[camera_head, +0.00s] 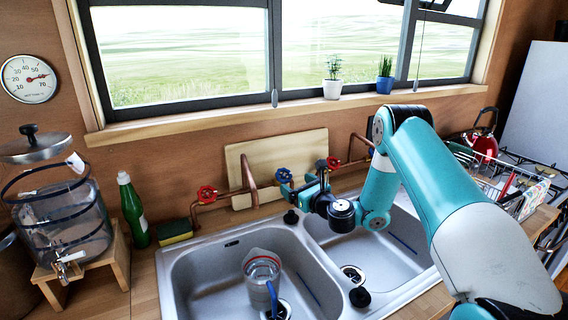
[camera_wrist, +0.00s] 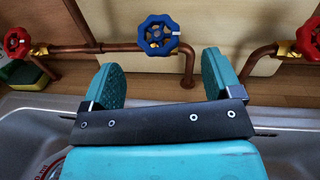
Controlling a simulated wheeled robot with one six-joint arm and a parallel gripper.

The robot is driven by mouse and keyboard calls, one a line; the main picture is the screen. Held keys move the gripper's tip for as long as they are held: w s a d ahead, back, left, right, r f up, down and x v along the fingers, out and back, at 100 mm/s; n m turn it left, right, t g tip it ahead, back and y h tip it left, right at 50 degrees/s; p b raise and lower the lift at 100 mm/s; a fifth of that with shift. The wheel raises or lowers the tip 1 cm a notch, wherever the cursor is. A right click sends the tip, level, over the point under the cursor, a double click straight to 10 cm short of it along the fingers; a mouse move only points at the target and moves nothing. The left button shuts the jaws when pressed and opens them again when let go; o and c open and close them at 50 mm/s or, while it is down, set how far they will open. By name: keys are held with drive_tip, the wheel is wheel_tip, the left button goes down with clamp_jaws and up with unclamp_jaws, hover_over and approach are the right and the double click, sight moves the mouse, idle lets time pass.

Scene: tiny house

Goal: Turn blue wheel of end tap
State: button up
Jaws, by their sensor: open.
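A blue tap wheel (camera_head: 284,175) sits on the copper pipework behind the sinks. It also shows in the wrist view (camera_wrist: 158,35), just beyond my fingertips and roughly centred between them. My gripper (camera_head: 304,183) is over the back edge of the sink, close in front of this wheel. In the wrist view my gripper (camera_wrist: 161,64) is open and empty, with a teal finger on each side. I see no contact with the wheel. A small blue part (camera_head: 372,151) farther right is mostly hidden by my arm.
Red wheels flank the blue one: a left red wheel (camera_head: 207,194) and a right red wheel (camera_head: 333,163). A wooden board (camera_head: 262,150) leans behind the pipes. A clear jug (camera_head: 262,268) stands in the left sink. A green bottle (camera_head: 132,208) and sponge (camera_head: 175,232) are at left.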

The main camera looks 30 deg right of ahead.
sight(286, 177)
drive_tip(key=p, duration=0.2)
drive_tip(key=w+p, duration=0.1)
drive_tip(key=p, duration=0.1)
drive_tip(key=shift+w+a+r, duration=0.1)
drive_tip(key=shift+a+r, duration=0.1)
drive_tip(key=shift+r, duration=0.15)
drive_tip(key=shift+w+a+f+p, duration=0.15)
drive_tip(key=shift+w+p, duration=0.15)
drive_tip(key=shift+w, duration=0.7)
drive_tip(key=shift+w+a+f+p, duration=0.1)
drive_tip(key=shift+w+p, duration=0.25)
drive_tip(key=shift+w, duration=0.6)
drive_tip(key=shift+w+a+f+p, duration=0.15)
drive_tip(key=shift+w+p, duration=0.15)
drive_tip(key=shift+w, duration=0.7)
drive_tip(key=c, duration=0.9)
drive_tip(key=shift+d+f+n+y+b, duration=0.1)
drive_tip(key=shift+f+n+y+b, duration=0.25)
drive_tip(key=shift+b, duration=0.5)
drive_tip(key=shift+r+n+y+b, duration=0.1)
drive_tip(key=shift+n+y+b, duration=0.45)
drive_tip(key=shift+n+b, duration=0.35)
drive_tip(key=shift+r+n+g+y, duration=0.2)
drive_tip(key=shift+n+g+y, duration=0.05)
drive_tip(key=shift+g+y, duration=0.05)
drive_tip(key=o, duration=0.9)
